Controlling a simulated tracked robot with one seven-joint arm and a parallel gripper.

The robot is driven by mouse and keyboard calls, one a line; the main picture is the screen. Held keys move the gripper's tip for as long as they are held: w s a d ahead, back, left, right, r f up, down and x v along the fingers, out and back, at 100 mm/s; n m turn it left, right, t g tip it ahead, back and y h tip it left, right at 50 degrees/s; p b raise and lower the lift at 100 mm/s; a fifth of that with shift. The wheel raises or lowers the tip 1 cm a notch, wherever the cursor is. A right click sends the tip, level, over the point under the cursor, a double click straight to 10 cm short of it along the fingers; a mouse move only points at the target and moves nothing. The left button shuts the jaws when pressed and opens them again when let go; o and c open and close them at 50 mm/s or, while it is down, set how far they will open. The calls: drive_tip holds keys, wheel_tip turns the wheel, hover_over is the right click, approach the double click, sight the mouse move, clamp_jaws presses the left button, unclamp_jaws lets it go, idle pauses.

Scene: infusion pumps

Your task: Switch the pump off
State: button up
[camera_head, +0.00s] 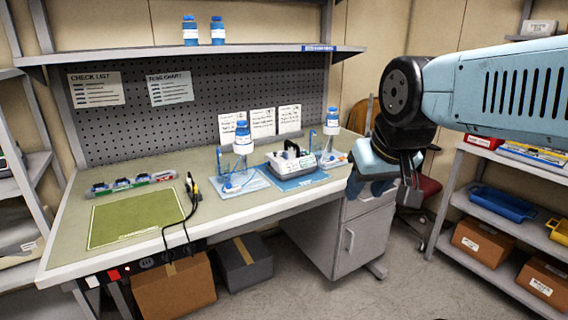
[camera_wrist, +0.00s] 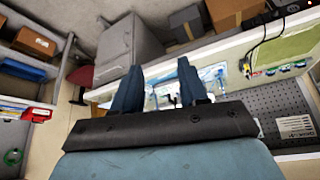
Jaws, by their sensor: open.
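A grey-white infusion pump (camera_head: 291,163) with a dark top handle sits on a blue mat (camera_head: 301,180) on the workbench. Bottles with blue caps stand on holders on either side of it, one at its left (camera_head: 242,138) and one at its right (camera_head: 332,122). My gripper (camera_head: 385,190) hangs to the right of the pump, beyond the bench's right end, apart from it. In the wrist view my two fingers (camera_wrist: 157,88) are spread with nothing between them; the pump area beyond is partly hidden by them. The pump's switch is too small to make out.
A shelving rack with bins (camera_head: 502,203) stands at the right.

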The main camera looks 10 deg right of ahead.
clamp_jaws()
idle(1.5)
